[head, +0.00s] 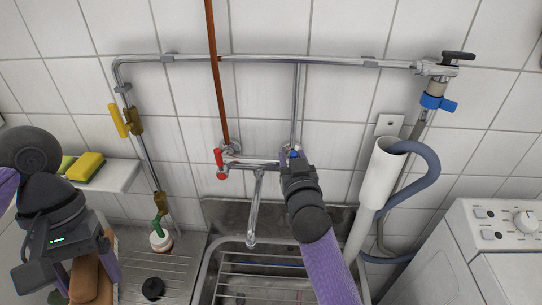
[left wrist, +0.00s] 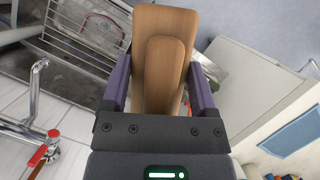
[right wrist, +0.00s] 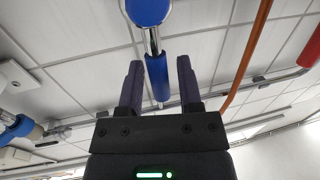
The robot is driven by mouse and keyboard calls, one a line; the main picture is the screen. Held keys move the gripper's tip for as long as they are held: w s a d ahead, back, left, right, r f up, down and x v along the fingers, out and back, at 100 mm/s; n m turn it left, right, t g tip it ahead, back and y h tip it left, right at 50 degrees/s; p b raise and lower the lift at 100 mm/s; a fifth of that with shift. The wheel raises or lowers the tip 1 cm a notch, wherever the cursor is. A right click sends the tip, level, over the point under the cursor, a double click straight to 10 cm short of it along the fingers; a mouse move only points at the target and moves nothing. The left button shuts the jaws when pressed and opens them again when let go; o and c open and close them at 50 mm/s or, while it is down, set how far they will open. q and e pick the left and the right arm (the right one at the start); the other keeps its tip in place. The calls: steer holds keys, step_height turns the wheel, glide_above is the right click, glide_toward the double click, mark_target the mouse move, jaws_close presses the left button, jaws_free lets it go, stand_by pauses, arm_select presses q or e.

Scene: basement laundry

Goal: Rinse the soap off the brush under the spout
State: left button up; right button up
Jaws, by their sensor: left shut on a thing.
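My left gripper (head: 86,272) is shut on a wooden brush (left wrist: 166,30), left of the sink in the head view; the brush also shows there (head: 84,285). Its bristles and any soap are hidden. The metal spout (head: 254,208) hangs over the sink (head: 228,250), to the right of the brush and apart from it. My right gripper (head: 291,158) is at the tap's right side. In the right wrist view its open fingers stand either side of the blue tap handle (right wrist: 157,75), with gaps showing. I see no water at the spout.
A red tap handle (head: 220,163) is left of the spout. A shelf (head: 118,176) with a yellow sponge (head: 86,166) is at left. A black plug (head: 153,288) lies on the drainboard. A white standpipe (head: 382,170) with a grey hose and a white machine (head: 500,225) are at right.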

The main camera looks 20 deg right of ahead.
jaws_close()
stand_by(0.5)
stand_by(0.7)
